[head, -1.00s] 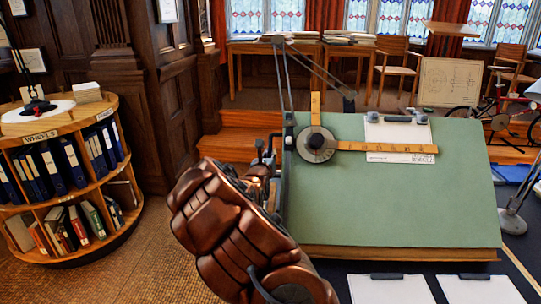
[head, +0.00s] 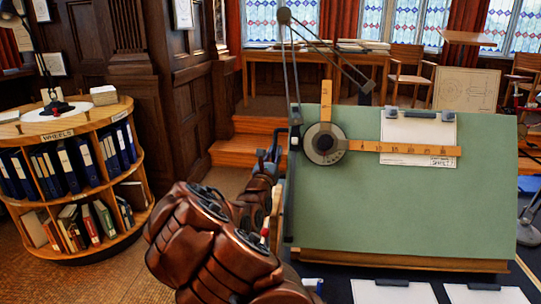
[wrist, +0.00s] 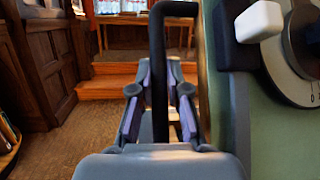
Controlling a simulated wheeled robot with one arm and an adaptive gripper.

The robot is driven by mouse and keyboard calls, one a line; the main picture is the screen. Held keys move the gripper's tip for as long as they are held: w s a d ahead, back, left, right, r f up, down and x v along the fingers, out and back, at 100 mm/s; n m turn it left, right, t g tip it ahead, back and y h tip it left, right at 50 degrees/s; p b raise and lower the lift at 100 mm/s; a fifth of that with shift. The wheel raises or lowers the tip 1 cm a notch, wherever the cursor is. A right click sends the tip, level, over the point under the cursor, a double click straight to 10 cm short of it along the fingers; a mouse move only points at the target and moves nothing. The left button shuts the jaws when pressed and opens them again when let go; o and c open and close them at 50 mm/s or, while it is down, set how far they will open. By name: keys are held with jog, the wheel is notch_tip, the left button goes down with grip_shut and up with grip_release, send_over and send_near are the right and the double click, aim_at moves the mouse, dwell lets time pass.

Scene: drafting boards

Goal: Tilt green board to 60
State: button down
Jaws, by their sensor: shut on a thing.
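The green board (head: 400,205) is tilted up toward me, its wooden lower edge at the front. A drafting head with a round dial (head: 324,144) and two wooden rulers lies on it. A white sheet (head: 417,130) is clipped near its top. In the wrist view my gripper (wrist: 160,85) is shut on a dark upright handle (wrist: 157,35) beside the board's left edge (wrist: 232,110). In the head view my gripper (head: 268,160) is small and partly hidden behind my arm. I cannot read any angle scale.
A round bookcase (head: 75,170) with binders stands at the left. Wooden steps (head: 240,150) and a table (head: 318,65) with papers are behind. A dark surface with white sheets (head: 392,291) lies in front of the board.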

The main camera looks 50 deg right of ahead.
jog(key=shift+w+a+r, duration=0.1)
jog(key=shift+w+a, duration=0.05)
jog(key=c, duration=1.4)
grip_release()
jog(key=shift+a+r, duration=0.1)
jog(key=shift+a, duration=0.05)
jog(key=shift+o, duration=1.3)
jog(key=v, duration=0.7)
jog(key=shift+s, duration=0.3)
